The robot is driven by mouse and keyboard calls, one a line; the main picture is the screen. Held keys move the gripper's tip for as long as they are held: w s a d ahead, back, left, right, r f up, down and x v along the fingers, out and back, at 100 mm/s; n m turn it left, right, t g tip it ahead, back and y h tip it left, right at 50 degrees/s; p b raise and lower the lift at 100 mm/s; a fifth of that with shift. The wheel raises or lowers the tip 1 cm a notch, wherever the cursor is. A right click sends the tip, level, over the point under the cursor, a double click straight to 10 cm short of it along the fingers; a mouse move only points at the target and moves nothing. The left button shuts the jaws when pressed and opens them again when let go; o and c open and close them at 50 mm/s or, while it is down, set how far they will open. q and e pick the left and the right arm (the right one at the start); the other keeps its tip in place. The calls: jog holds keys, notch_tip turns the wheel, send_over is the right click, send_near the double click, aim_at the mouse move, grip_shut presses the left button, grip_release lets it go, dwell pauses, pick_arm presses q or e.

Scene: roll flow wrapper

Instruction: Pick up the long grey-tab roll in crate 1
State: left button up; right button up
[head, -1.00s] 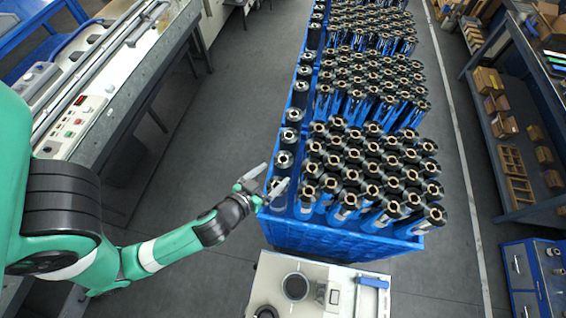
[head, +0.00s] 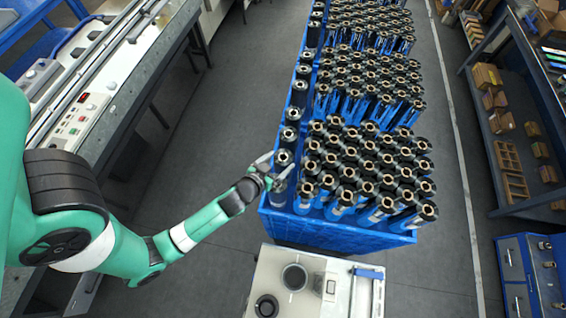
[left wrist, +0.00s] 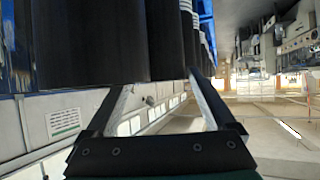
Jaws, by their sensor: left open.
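The blue crate (head: 330,236) stands in the middle of the head view, full of upright dark rolls with metal-ringed cores. A single line of rolls runs along its left side; the nearest, a greyish roll (head: 278,190), stands at the front left corner. I cannot read which roll has the grey tab. My left gripper (head: 275,166) is open at this line, its fingers beside the nearest rolls. In the left wrist view, large dark rolls (left wrist: 172,42) stand just beyond the fingertips of the open left gripper (left wrist: 160,88). My right gripper is out of view.
A pale cabinet (head: 325,262) with round items on top stands before the crate. A machine with a control panel (head: 80,122) is at the left. Shelves with boxes (head: 510,165) are at the right. Grey floor lies clear on both sides of the crate.

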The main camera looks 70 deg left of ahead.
pick_arm(q)
jog(key=x, duration=0.3)
jog(key=shift+w+r, duration=0.1)
jog(key=shift+r, duration=0.05)
jog(key=c, duration=1.4)
jog(key=shift+r, duration=0.1)
grip_shut()
